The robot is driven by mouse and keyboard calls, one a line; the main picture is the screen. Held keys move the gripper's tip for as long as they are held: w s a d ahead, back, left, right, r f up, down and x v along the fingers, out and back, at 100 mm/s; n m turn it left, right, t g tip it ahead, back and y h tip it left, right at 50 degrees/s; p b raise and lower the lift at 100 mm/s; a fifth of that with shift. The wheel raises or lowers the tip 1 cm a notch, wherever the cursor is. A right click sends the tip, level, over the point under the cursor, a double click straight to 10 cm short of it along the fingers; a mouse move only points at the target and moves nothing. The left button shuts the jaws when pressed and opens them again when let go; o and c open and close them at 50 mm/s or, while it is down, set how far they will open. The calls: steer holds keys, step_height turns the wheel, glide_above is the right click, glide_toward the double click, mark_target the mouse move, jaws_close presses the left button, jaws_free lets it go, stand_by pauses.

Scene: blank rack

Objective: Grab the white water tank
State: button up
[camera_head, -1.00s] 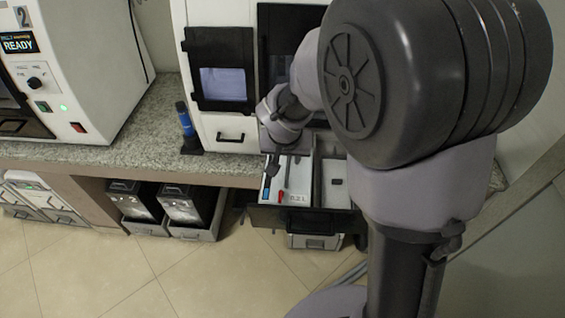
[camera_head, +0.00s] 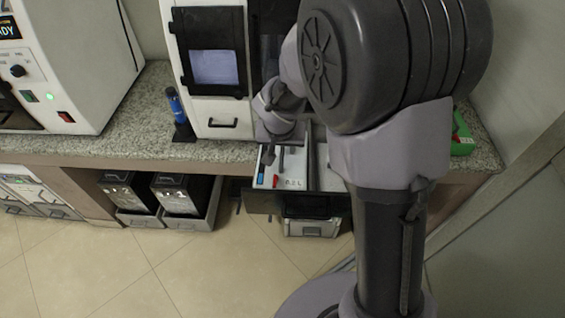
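A pulled-out tray (camera_head: 262,203) with a dark front juts from under the white machine. In it is a white container (camera_head: 293,172) with blue and red marks and small dark lettering on top; it may be the white water tank, but I cannot be sure. My gripper (camera_head: 274,157) points down over the left part of this white container. Its two dark fingers look apart, with nothing visible between them. I cannot tell whether the fingertips touch the container. My arm hides the right part of the tray and machine.
The white machine (camera_head: 219,124) stands on the granite counter (camera_head: 135,118). A blue bottle-like tool (camera_head: 178,110) stands left of it. Another white machine (camera_head: 85,60) is at far left. Dark boxes (camera_head: 180,196) sit below the counter. A green object (camera_head: 461,135) lies right. Floor is clear at front left.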

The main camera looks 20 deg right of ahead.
steer(key=shift+f, duration=0.1)
steer(key=shift+c, duration=0.5)
jaws_close()
stand_by(1.2)
